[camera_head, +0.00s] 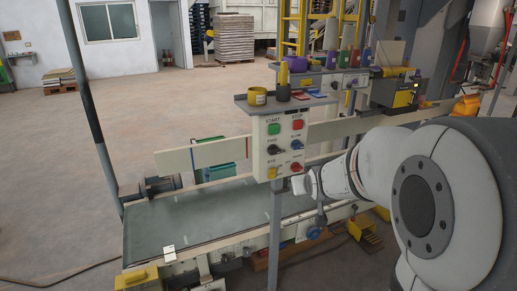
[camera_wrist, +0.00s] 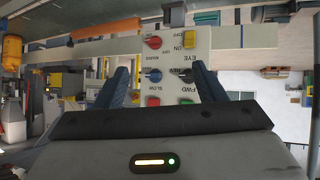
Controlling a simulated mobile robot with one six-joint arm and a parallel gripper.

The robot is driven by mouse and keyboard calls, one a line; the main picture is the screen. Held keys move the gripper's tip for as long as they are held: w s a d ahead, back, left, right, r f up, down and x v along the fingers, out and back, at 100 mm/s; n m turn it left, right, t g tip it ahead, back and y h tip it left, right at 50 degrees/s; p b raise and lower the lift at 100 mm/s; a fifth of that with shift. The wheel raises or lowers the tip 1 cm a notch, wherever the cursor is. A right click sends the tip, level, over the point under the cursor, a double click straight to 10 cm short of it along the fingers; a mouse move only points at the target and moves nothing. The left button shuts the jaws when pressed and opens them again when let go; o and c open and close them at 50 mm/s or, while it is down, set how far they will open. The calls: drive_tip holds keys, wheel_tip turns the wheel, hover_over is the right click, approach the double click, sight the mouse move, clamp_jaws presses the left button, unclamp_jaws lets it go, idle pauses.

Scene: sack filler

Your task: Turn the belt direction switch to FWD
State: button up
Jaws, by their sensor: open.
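A pale control panel (camera_head: 282,146) stands at the front edge of the belt conveyor. Its belt direction switch (camera_head: 274,149) is a small black knob in the left column below the green START button. The switch also shows in the wrist view (camera_wrist: 183,75), upside down, near the FWD and REV lettering; I cannot tell which way it points. My gripper (camera_wrist: 160,67) is open and empty. In the wrist view its fingers appear on either side of the panel's knobs, apart from the switch. In the head view my wrist is just right of the panel's lower part.
A blue knob (camera_wrist: 154,75) sits beside the switch, with a red knob (camera_wrist: 154,42) and a yellow button (camera_wrist: 190,40) nearby. A shelf (camera_head: 285,103) with a yellow cup (camera_head: 257,96) tops the panel. The belt (camera_head: 200,215) is empty apart from a small pale item at its front edge.

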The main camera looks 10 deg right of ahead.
drive_tip(key=w+f+n+t+y, duration=0.1)
drive_tip(key=w+t+y, duration=0.15)
drive_tip(key=w, duration=0.65)
drive_tip(key=n+t+y, duration=0.2)
drive_tip(key=t+y, duration=0.2)
approach(276, 152)
drive_tip(key=p+x, duration=0.1)
drive_tip(key=x, duration=0.7)
drive_tip(key=shift+w, duration=0.25)
